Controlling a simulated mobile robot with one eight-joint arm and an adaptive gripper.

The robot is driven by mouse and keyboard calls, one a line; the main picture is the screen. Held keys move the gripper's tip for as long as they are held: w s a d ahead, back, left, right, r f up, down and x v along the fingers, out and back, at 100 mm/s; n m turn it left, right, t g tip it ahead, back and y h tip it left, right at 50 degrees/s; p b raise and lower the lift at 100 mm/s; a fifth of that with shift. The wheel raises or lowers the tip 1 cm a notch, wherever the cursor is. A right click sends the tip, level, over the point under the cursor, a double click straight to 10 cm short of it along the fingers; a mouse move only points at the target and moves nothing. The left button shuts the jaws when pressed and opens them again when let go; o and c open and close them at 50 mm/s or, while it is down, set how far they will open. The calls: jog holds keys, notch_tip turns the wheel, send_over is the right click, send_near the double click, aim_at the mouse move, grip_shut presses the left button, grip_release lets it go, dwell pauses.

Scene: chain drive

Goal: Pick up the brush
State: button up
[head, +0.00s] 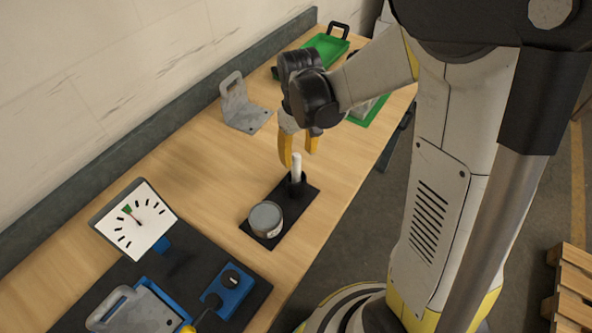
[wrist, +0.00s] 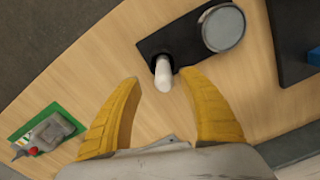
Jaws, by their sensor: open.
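The brush shows as a white handle (head: 296,167) standing upright in a black holder (head: 296,186). Its lower part is hidden in the holder. The holder sits on a small black mat (head: 305,207) beside a round grey tin (head: 265,219). My gripper (head: 298,154) is open and empty, with its yellow fingers pointing down just above and around the handle's top in the picture. In the wrist view the white handle (wrist: 163,76) lies between the two open fingertips (wrist: 158,76), apart from both. The tin (wrist: 223,28) shows beyond it.
A dial gauge (head: 133,218) and a blue box (head: 230,289) are at the front left on a dark mat (head: 186,264). A grey metal bracket (head: 243,106) stands behind. Green trays (head: 327,49) are at the far end. Wood to the handle's left is clear.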

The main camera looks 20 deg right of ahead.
aim_at(296, 168)
jog(key=f, duration=0.2)
jog(key=f+b, duration=0.1)
jog(key=f, duration=0.3)
jog(key=shift+a+b, duration=0.3)
jog(key=shift+b, duration=0.05)
grip_shut()
